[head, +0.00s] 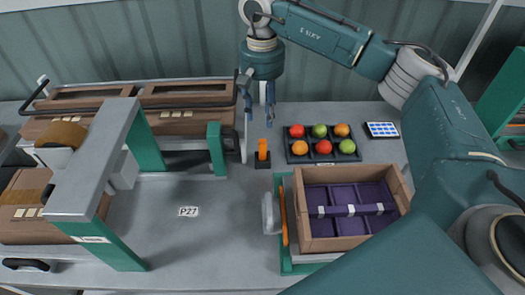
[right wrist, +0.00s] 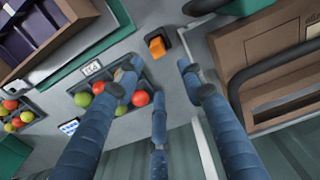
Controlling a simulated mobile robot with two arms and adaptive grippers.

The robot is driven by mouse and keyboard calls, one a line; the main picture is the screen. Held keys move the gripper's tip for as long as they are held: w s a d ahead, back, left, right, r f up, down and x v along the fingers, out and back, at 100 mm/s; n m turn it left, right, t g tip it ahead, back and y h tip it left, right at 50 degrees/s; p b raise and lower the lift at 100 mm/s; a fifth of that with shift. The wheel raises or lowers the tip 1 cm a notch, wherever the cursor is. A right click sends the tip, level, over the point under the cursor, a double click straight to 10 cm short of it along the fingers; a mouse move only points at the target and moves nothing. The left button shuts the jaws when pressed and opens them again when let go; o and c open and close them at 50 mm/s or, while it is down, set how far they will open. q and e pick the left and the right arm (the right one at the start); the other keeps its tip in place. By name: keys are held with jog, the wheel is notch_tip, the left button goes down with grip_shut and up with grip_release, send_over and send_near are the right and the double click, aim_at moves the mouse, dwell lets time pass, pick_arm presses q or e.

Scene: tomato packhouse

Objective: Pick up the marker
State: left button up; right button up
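An orange upright piece (head: 262,149), which I take to be the marker, stands in a small dark holder (head: 262,162) on the grey table, left of the fruit tray. In the right wrist view the orange piece (right wrist: 157,46) shows nearly end-on in its holder, beyond my fingertips. My right gripper (head: 258,108) hangs fingers down behind and above it in the head view. It also shows in the right wrist view (right wrist: 160,82), with its blue fingers spread and nothing between them. My left gripper is in neither view.
A black tray (head: 322,159) of fruit stands right of the holder. A brown crate (head: 318,244) with purple dividers is in front. Brown boxes (head: 187,91) and a grey-green frame (head: 95,160) stand left. The table around the P27 label (head: 188,211) is clear.

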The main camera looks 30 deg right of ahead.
aim_at(263, 141)
notch_tip(263, 141, down, 6)
jog(key=b, duration=0.4)
jog(key=shift+d, duration=0.1)
jog(key=f+b, duration=0.2)
jog(key=f, duration=0.1)
jog(key=f+b, duration=0.1)
jog(key=f, duration=0.1)
jog(key=shift+s+a, duration=0.25)
jog(key=shift+s, duration=0.1)
grip_shut()
